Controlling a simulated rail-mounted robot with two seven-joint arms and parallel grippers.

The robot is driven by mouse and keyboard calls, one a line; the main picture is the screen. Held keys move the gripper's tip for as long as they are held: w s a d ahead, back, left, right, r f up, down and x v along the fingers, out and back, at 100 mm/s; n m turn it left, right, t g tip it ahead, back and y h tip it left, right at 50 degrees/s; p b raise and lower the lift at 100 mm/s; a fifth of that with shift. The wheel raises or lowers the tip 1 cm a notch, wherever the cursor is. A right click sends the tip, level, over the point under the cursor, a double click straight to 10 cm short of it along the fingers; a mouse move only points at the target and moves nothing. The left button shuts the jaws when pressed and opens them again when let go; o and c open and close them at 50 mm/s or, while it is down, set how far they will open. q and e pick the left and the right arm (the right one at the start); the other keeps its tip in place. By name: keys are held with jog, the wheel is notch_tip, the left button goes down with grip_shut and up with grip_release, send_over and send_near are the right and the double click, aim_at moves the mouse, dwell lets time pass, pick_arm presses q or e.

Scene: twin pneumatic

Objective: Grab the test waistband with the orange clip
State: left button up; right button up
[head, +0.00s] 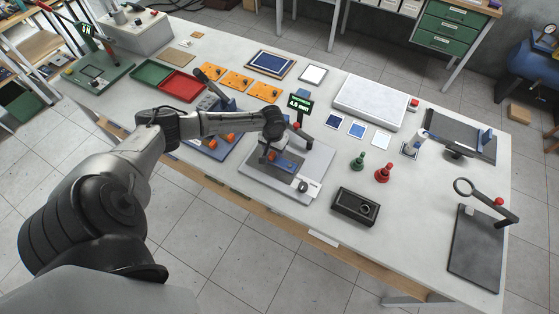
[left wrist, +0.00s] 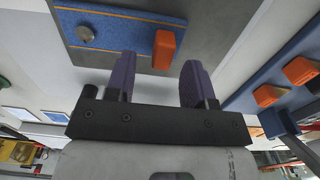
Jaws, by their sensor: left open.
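The test waistband, a blue strip with thin orange lines (head: 284,163), lies on a grey plate of the bench fixture. It also shows in the left wrist view (left wrist: 112,32), with an orange clip (left wrist: 163,48) standing up from it and a round metal knob beside the clip. My left gripper (left wrist: 158,62) is open, its two purple fingers pointing toward the strip with the orange clip between and just beyond their tips. I cannot tell whether they touch it. In the head view my left gripper (head: 266,151) is over the fixture and partly hides the clip. My right gripper is not in view.
A blue fixture with orange blocks (head: 213,144) stands just left of the plate. A green readout (head: 300,103) and a red-knobbed lever (head: 297,127) rise behind. A black box (head: 355,206) and green and red stamps (head: 383,173) stand to the right. Bench between them is clear.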

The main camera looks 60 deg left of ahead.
pick_arm(q)
jog(key=shift+f, duration=0.7)
grip_shut()
jog(key=shift+r, duration=0.1)
